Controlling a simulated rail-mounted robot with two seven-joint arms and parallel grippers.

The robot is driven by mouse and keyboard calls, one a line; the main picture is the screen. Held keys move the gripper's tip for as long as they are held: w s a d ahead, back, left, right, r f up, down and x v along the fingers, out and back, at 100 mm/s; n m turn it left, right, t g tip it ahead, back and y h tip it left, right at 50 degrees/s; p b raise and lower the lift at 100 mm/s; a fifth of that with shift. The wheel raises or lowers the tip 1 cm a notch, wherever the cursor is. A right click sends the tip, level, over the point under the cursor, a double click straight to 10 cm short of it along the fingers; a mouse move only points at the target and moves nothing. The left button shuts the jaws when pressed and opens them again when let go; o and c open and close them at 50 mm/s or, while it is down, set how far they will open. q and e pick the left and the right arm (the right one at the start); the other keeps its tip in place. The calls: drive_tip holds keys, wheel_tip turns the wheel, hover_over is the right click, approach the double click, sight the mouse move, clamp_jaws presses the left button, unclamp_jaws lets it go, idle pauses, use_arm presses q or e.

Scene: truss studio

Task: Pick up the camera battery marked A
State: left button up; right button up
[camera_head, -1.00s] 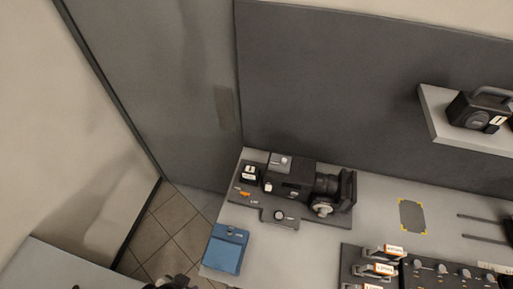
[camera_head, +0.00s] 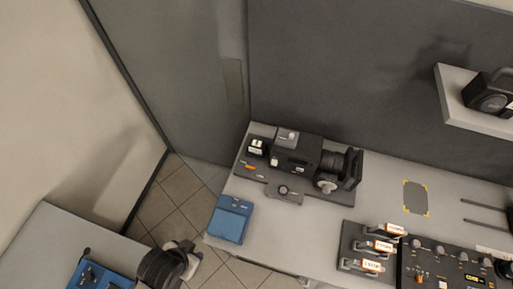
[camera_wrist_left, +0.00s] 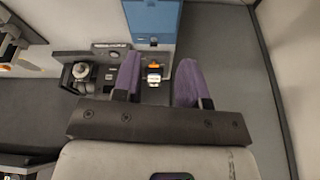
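On the desk's left end, a black mount plate (camera_head: 286,193) carries a camera rig (camera_head: 318,160). At its left end stands a small black block with a white label (camera_head: 256,147), the likely battery; I cannot read its mark. My left gripper (camera_head: 165,266) is low in the head view, apart from and below left of the plate; its fingertips are not clear there. In the left wrist view its two purple fingers (camera_wrist_left: 159,82) are spread and empty, with the white-labelled block (camera_wrist_left: 153,77) showing farther off between them. My right gripper is not in view.
A blue case (camera_head: 230,219) lies at the desk's left edge, in front of the plate. A black tray of labelled items (camera_head: 350,240) and a control panel (camera_head: 455,268) are at right. A grey wall is behind. Bare desk lies between the case and tray.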

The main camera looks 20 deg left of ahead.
use_arm(q)
drive_tip(key=shift+o, duration=0.2)
drive_tip(key=o, duration=1.1)
drive_tip(key=shift+w, duration=0.1)
